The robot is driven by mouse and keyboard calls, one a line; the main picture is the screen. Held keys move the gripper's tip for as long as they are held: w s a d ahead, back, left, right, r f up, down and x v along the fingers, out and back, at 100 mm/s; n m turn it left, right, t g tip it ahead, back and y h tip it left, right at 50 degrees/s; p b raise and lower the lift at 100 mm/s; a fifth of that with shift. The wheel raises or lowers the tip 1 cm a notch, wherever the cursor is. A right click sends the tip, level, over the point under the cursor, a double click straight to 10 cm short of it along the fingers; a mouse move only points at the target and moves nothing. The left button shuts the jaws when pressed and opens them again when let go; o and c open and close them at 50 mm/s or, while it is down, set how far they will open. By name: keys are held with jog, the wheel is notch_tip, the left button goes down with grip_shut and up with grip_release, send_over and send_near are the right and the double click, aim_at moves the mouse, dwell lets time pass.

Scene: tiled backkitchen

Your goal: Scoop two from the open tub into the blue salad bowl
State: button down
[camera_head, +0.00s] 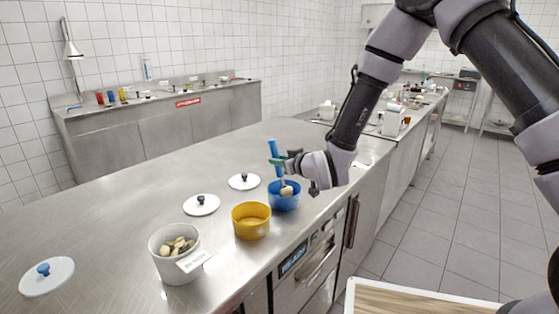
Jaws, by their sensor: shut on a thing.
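The open tub (163,240) is white with a label on its front and holds several pale brown pieces (177,246). It stands on the steel counter at the front. The blue salad bowl (285,203) stands further back, near the counter's right edge. My gripper (284,163) is shut on a blue-handled scoop (273,150), above the blue bowl. The scoop points down, and a pale brown piece (287,191) shows at its lower end, at the bowl's rim. I cannot tell whether that piece is in the scoop or in the bowl. The bowl's bottom is hidden.
A yellow bowl (250,230) stands between the tub and the blue bowl. White lids with dark knobs (201,206) (244,182) and one with a blue knob (46,280) lie on the counter.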

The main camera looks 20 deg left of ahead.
aim_at(280, 171)
jog(key=shift+f, duration=1.05)
dwell(1.1)
jog(key=shift+r, duration=0.15)
notch_tip(280, 171, up, 11)
jog(key=shift+r, duration=0.15)
dwell(0.6)
dwell(0.5)
